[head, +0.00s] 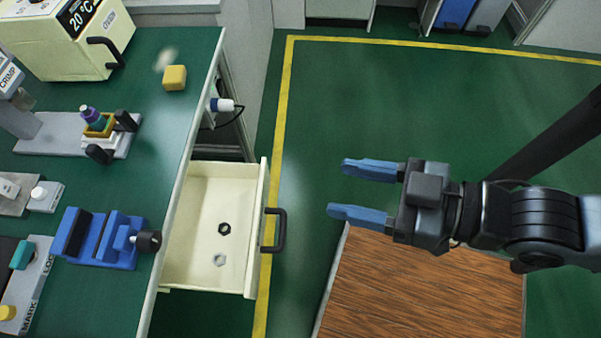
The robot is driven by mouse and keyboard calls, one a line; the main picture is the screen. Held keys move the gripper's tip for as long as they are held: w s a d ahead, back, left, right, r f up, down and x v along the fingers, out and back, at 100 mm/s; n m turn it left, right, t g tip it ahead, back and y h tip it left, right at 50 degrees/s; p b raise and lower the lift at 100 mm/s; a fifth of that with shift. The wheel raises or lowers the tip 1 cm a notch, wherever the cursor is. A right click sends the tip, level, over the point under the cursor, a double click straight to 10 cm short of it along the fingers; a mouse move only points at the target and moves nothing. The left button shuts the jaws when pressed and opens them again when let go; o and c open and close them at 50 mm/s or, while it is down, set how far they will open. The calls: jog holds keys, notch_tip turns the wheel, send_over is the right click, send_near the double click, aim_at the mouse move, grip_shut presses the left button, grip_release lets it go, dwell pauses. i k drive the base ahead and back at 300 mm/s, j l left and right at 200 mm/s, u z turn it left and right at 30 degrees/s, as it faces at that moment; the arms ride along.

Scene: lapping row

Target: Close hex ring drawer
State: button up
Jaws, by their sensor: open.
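The hex ring drawer (193,240) is cream coloured and stands open, pulled out to the right from under the green bench. A dark handle (281,230) sits on its front panel (260,215). Inside lie a black hex ring (224,228) and a grey hex ring (219,260). My gripper (362,192) has two blue fingers, is open and empty, and points left toward the handle. It is to the right of the handle, apart from it, with a clear gap between them.
The green bench top (150,195) carries a blue vise (105,238), a yellow block (174,78) and a cream oven (70,45). A wood-topped surface (420,290) lies below my arm. Open green floor (400,100) extends beyond the yellow line (279,120).

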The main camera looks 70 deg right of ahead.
aim_at(213, 193)
jog(key=k, duration=0.7)
jog(key=z, duration=0.35)
jog(key=k+z, duration=0.15)
jog(key=z, duration=0.25)
jog(key=k+z, duration=0.1)
jog(key=z, duration=0.25)
